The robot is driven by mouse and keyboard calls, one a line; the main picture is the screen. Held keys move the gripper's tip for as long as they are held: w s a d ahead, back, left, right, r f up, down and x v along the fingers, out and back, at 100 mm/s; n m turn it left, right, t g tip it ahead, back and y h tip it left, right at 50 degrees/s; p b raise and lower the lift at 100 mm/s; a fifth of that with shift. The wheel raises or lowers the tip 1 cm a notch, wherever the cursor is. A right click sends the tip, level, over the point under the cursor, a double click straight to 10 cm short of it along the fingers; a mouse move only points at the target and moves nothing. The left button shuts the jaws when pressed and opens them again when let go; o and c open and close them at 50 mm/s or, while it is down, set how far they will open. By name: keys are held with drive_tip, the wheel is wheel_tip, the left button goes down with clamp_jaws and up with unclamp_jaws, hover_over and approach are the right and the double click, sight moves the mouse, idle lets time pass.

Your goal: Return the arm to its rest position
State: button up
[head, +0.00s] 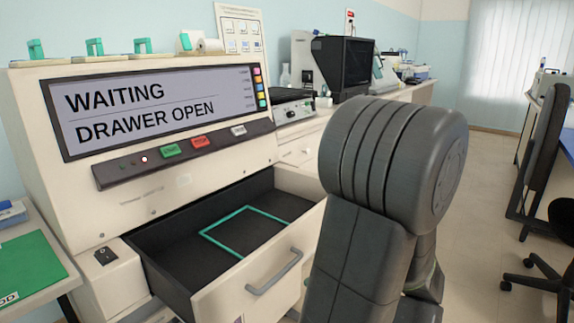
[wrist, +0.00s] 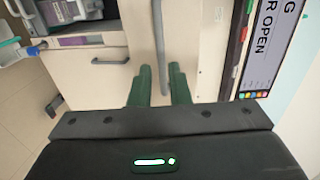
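My arm (head: 385,160) stands bent in front of the staining machine in the head view, at right of centre. Its end is hidden there. In the wrist view my gripper (wrist: 161,82) shows two green fingers with a clear gap between them and nothing held. A grey handle bar (wrist: 160,45) on a pale front lies beyond the fingertips, apparently apart from them. In the head view the machine's drawer (head: 245,290) is pulled out, with a grey handle (head: 274,272) on its front. Its dark floor bears a teal rectangular outline and looks empty.
The machine's screen (head: 160,110) reads "WAITING DRAWER OPEN", and a red light glows below it. A side table with a green mat (head: 25,262) stands at left. Bench equipment stands behind. Open floor (head: 480,200) lies at right, with dark chairs (head: 545,150) beyond.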

sight(280, 277)
drive_tip(key=b+x, duration=0.1)
drive_tip(key=x, duration=1)
drive_tip(key=shift+r+b, duration=0.1)
drive_tip(key=shift+b, duration=0.25)
drive_tip(key=shift+s+a, duration=0.1)
